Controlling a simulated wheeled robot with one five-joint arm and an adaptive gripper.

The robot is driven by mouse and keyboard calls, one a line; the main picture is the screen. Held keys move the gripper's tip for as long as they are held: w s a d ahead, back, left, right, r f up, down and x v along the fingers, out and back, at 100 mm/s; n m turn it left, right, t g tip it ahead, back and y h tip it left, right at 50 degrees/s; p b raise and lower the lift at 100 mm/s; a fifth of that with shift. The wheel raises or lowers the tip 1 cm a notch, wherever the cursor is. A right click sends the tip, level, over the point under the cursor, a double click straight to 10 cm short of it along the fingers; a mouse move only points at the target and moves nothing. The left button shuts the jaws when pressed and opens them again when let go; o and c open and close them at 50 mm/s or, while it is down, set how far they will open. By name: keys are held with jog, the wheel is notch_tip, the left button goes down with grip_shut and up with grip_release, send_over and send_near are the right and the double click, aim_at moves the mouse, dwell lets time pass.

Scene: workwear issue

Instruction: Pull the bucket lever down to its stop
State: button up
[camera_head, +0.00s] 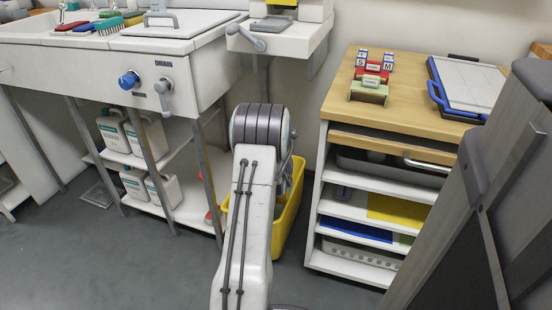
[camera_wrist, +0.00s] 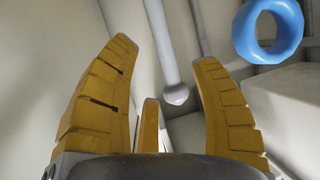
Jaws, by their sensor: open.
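The yellow bucket (camera_head: 290,212) stands on the floor below the bench, partly hidden behind my arm in the head view. In the wrist view a pale grey rod with a rounded end (camera_wrist: 163,42) comes down between my fingers; it may be the bucket lever, but I cannot tell for sure. My gripper (camera_wrist: 170,85) is open, with its yellow fingers spread on both sides of the rod's end. Nothing is clamped, and I cannot tell whether a finger touches the rod. The head view hides my gripper behind my arm.
A blue ring (camera_wrist: 268,30) is right of my right finger. A sink unit (camera_head: 95,70) with a blue knob (camera_head: 128,80) and grey drain lever (camera_head: 162,92) stands left. A grey crank handle (camera_head: 245,38) sticks out above. A wooden-topped cabinet (camera_head: 415,98) stands right.

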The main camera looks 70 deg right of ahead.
jog(key=shift+b+x, duration=2.65)
jog(key=shift+x, duration=0.7)
jog(key=shift+c, duration=0.2)
grip_shut()
